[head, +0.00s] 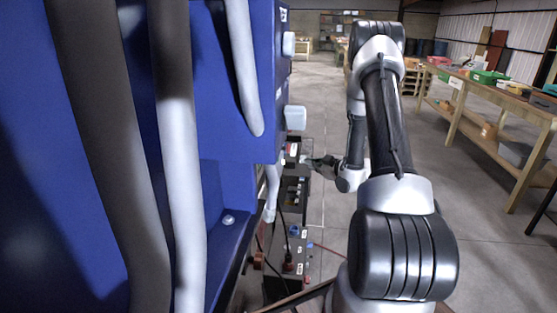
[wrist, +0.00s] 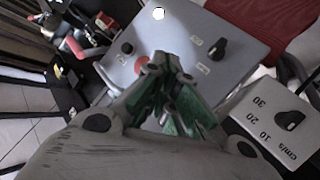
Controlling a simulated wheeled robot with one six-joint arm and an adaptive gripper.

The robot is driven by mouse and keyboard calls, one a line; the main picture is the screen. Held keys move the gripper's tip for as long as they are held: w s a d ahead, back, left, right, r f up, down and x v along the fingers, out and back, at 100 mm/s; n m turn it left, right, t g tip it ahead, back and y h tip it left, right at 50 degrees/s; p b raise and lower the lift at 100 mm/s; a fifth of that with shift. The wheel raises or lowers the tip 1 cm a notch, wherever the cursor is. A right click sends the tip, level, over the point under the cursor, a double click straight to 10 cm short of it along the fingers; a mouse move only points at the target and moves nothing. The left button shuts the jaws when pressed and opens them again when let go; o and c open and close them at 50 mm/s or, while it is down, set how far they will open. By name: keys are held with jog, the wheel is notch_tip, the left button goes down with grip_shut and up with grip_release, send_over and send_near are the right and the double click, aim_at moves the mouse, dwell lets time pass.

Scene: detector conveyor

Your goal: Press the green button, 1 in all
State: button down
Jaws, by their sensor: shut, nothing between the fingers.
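In the wrist view a grey control box (wrist: 195,22) carries a round red button (wrist: 141,65), a white round button or lamp (wrist: 158,13) and black knobs (wrist: 217,48). I cannot make out a green button; my gripper covers part of the box face. My gripper (wrist: 166,62) is shut and empty, its tips over the box face just right of the red button. I cannot tell whether they touch it. Green parts show on its fingers. In the head view my gripper (head: 306,161) reaches left to a small panel beside the blue machine.
A white box with a speed dial (wrist: 290,119) stands at the right of the wrist view. In the head view, the blue machine (head: 225,145) fills the left side. A wooden workbench (head: 500,108) stands at right, with clear floor between.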

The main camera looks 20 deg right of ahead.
jog(key=w+a, duration=0.5)
jog(key=a, duration=0.2)
dwell(0.5)
jog(key=shift+a, duration=0.2)
dwell(1.1)
jog(key=shift+w+a, duration=0.15)
jog(key=shift+a, duration=0.15)
